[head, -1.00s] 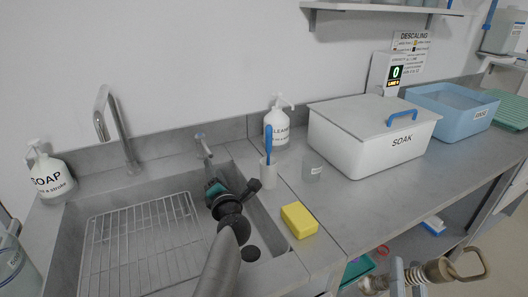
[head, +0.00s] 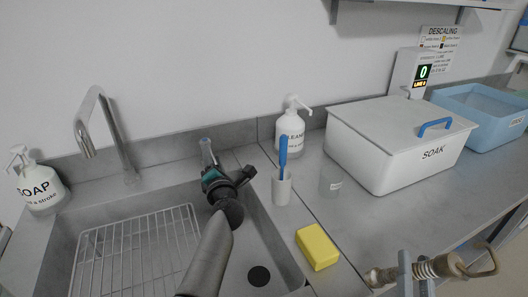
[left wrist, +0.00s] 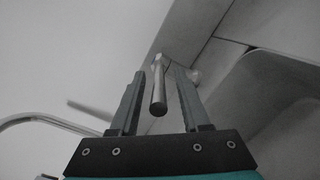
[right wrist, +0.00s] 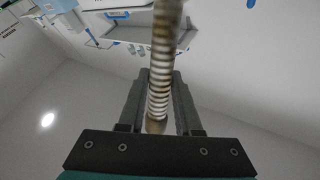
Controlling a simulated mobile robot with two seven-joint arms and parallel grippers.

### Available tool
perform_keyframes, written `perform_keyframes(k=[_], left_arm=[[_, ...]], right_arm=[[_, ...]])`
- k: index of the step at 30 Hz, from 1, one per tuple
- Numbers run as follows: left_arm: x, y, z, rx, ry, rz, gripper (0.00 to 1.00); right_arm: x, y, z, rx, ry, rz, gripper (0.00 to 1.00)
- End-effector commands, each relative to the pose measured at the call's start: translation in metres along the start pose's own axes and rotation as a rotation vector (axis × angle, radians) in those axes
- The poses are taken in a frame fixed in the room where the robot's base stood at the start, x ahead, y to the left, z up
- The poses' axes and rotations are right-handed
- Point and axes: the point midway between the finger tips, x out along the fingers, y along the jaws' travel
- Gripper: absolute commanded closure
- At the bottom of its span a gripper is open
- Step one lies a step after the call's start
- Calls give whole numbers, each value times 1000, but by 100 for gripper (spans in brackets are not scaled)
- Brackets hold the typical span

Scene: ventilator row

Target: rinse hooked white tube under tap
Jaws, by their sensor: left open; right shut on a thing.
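The hooked tube (head: 440,267) is off-white, ribbed and stained brown, with a hook at its right end. My right gripper (head: 416,274) is shut on it at the lower right of the head view, right of the sponge. In the right wrist view the tube (right wrist: 160,85) runs up from between the fingers. The tap's steel spout (head: 84,130) arches over the sink's left side; I see no water. My left gripper (head: 212,176) is open at the tap lever (head: 206,150). In the left wrist view the lever rod (left wrist: 158,88) lies between the open fingers, apparently untouched.
The sink (head: 262,235) holds a wire rack (head: 135,255). A soap bottle (head: 40,185), cleaner bottle (head: 290,130), brush cup (head: 282,190), clear beaker (head: 330,180) and yellow sponge (head: 317,247) stand around it. The white soak box (head: 385,170) and blue bin (head: 495,130) fill the right counter.

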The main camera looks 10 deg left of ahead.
Motion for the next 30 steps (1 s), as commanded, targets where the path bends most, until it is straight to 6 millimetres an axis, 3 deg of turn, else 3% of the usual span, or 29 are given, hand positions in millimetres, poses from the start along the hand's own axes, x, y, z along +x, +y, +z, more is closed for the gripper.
perform_keyframes(k=[7, 19, 30], left_arm=[[0, 0, 0, 0, 0, 0, 56], [0, 0, 0, 0, 0, 0, 100], [0, 0, 0, 0, 0, 0, 100]], right_arm=[[0, 0, 0, 0, 1, 0, 100], [0, 0, 0, 0, 1, 0, 100], [0, 0, 0, 0, 1, 0, 100]])
